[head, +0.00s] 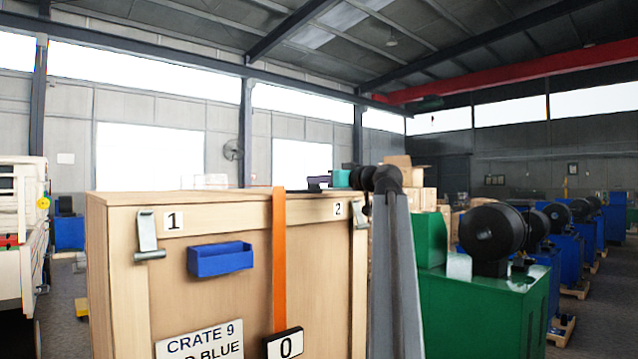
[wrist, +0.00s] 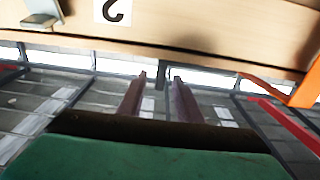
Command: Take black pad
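I cannot pick out a black pad in either view. My gripper (head: 318,183) shows small and partly hidden beyond the crate's top edge, near label 2, with its teal body to the right. In the wrist view my gripper (wrist: 160,77) has two purplish fingers standing apart with nothing between them. The crate's wooden face, an upside-down 2 label (wrist: 114,11) and a metal latch (wrist: 42,14) cross the top of that view. The crate's top surface is hardly visible from the head camera.
The wooden crate (head: 190,290) stands close in front, with an orange strap (head: 280,255), blue bin (head: 220,259), and latches. A green machine (head: 470,310) and rows of blue ones stand right.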

